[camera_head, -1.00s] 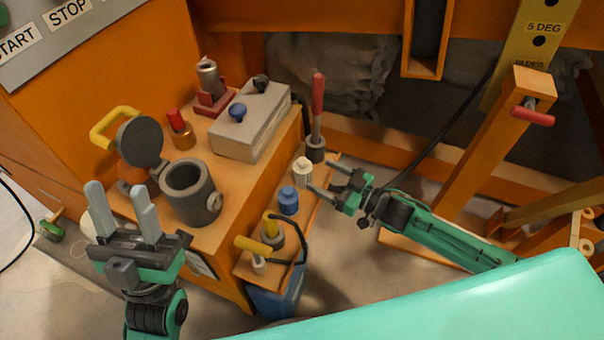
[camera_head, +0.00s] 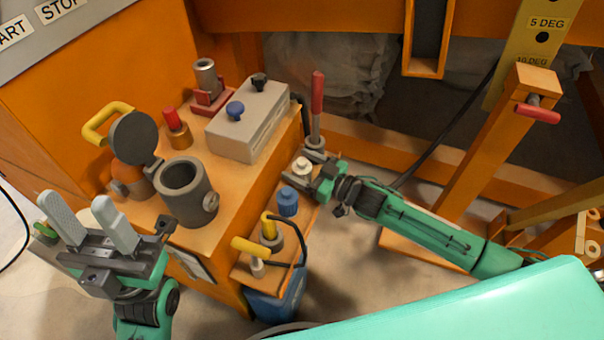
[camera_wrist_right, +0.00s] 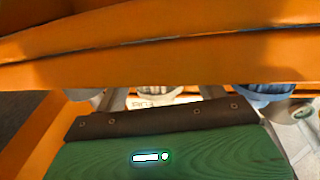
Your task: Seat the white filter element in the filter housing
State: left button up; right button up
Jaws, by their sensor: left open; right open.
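The white filter element (camera_head: 302,166) stands on the low orange side shelf, its lower part hidden by my right gripper. My right gripper (camera_head: 303,172) is open, its fingers reaching to either side of the element. In the right wrist view the pale ribbed element (camera_wrist_right: 156,91) shows between the two fingers, with no visible grip. The filter housing (camera_head: 187,200) is the grey cylinder on the orange bench, its mouth open and its round dark lid (camera_head: 135,138) swung up. My left gripper (camera_head: 73,201) is open and empty, left of the housing.
A blue cylinder (camera_head: 288,202) stands in front of the element and a red-handled lever (camera_head: 317,105) behind it. Yellow-handled parts (camera_head: 268,232) stand at the shelf's near end. A grey box (camera_head: 248,125) and red-topped part (camera_head: 173,120) sit behind the housing.

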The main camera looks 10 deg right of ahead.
jog(key=c, duration=1.1)
